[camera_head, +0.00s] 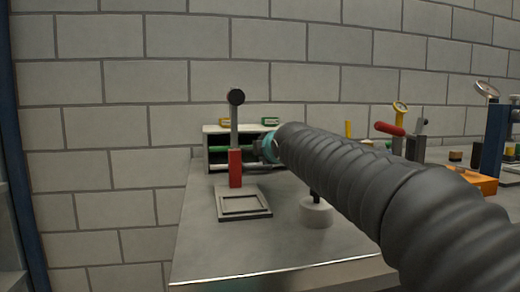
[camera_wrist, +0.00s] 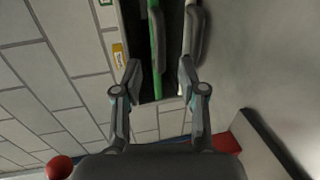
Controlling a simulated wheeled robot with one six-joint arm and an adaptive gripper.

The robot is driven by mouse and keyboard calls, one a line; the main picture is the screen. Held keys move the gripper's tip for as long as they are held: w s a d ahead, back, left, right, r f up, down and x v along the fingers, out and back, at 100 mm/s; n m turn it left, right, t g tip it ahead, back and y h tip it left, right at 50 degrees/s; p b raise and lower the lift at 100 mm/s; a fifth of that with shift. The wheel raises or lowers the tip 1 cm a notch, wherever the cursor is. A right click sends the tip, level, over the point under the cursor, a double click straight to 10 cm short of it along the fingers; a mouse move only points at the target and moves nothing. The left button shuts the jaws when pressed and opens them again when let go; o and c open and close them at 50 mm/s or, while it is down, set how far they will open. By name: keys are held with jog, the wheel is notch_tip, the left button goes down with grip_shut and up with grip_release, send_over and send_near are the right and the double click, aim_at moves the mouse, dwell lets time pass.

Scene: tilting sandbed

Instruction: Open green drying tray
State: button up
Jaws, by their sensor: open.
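The green drying tray (camera_head: 218,149) shows as a green front in a small pale cabinet (camera_head: 214,129) at the back of the bench. In the wrist view the green tray (camera_wrist: 154,20) is a narrow green strip with a grey bar handle (camera_wrist: 157,42) along it. My gripper (camera_wrist: 160,72) is open, one finger on each side of the green tray's handle end. The right fingertip is close to a second, white-fronted tray (camera_wrist: 188,20) with its own handle. I cannot tell whether either finger touches. In the head view my arm hides much of the gripper (camera_head: 262,149).
A grey round weight (camera_head: 316,212) is partly behind my arm. An orange block (camera_head: 480,181) and several tools stand at right. The bench's front left is clear.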

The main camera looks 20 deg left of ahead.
jog(key=p+x, duration=0.1)
jog(key=x, duration=0.7)
grip_shut()
